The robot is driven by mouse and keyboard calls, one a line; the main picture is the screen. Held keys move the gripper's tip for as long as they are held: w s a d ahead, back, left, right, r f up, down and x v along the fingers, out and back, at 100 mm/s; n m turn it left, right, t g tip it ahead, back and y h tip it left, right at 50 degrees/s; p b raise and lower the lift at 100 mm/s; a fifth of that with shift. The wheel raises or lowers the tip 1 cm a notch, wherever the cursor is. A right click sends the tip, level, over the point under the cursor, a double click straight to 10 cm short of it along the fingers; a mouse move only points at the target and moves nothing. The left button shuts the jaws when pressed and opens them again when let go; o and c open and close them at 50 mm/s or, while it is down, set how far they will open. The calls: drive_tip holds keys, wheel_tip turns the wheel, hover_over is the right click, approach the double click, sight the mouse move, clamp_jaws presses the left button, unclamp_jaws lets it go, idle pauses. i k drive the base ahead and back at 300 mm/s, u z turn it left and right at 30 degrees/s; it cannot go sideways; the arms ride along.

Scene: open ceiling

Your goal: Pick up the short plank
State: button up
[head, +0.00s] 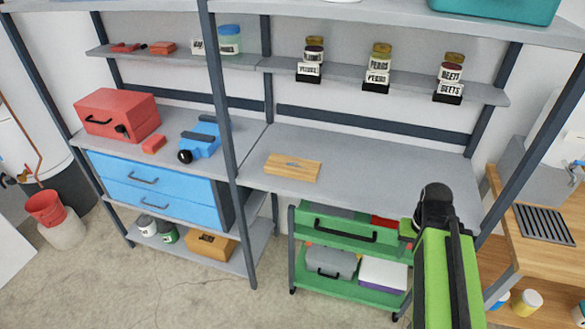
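The short plank (292,167) is a light wooden piece with a small slot or dark mark in its middle. It lies flat on the grey shelf (350,168) in the right bay, towards the front left of that surface. My green and black arm rises at the lower right, to the right of the plank and apart from it. I cannot make out my gripper's fingers, and no hold on the plank shows.
A dark upright post (222,100) stands left of the plank. A green cart (350,235) sits under the shelf. Labelled jars (376,70) line the narrow shelf above. A red toolbox (118,114) and a blue tool (202,138) stand in the left bay. The shelf around the plank is clear.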

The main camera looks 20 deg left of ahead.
sight(297, 168)
drive_tip(key=u, duration=1.25)
drive_tip(key=i, duration=0.7)
drive_tip(key=u, duration=0.7)
drive_tip(key=k, duration=0.75)
drive_tip(key=z, duration=0.1)
drive_tip(key=i, duration=0.75)
drive_tip(key=u, duration=0.05)
